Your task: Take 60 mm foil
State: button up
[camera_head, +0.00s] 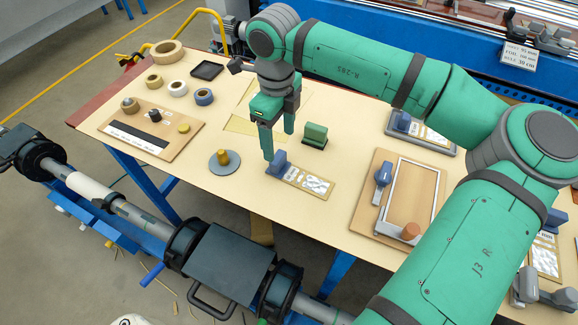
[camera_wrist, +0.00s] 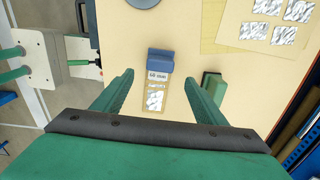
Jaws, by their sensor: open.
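A tan card with silver foil pieces (camera_head: 312,183) lies on the table, with a blue block (camera_head: 279,163) at its left end. In the wrist view the foil card (camera_wrist: 154,98) lies between my fingers, with the blue block (camera_wrist: 160,61) at its far end. A small white label there seems to read 60 mm, but it is tiny. My gripper (camera_head: 278,143) is open and empty, pointing down above the table close to the blue block. In the wrist view my gripper (camera_wrist: 159,77) has a finger on each side of the card, apart from it.
A green block (camera_head: 315,133) stands just behind the card. A grey disc with a brass knob (camera_head: 221,160) is to the left. A wooden board with a frame (camera_head: 405,190) is to the right. Tape rolls (camera_head: 178,88) and a black tray (camera_head: 207,70) are at back left.

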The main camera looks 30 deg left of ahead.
aim_at(278, 156)
jog(key=f, duration=0.4)
jog(key=shift+s+a, duration=0.3)
jog(key=shift+a, duration=0.1)
jog(key=shift+w+d+f, duration=0.1)
jog(key=shift+w+f, duration=0.05)
jog(key=shift+f, duration=0.95)
jog(key=shift+w+d+f, duration=0.1)
jog(key=shift+w+f, duration=0.05)
jog(key=shift+f, duration=0.95)
jog(key=shift+w+a, duration=0.1)
jog(key=c, duration=1.1)
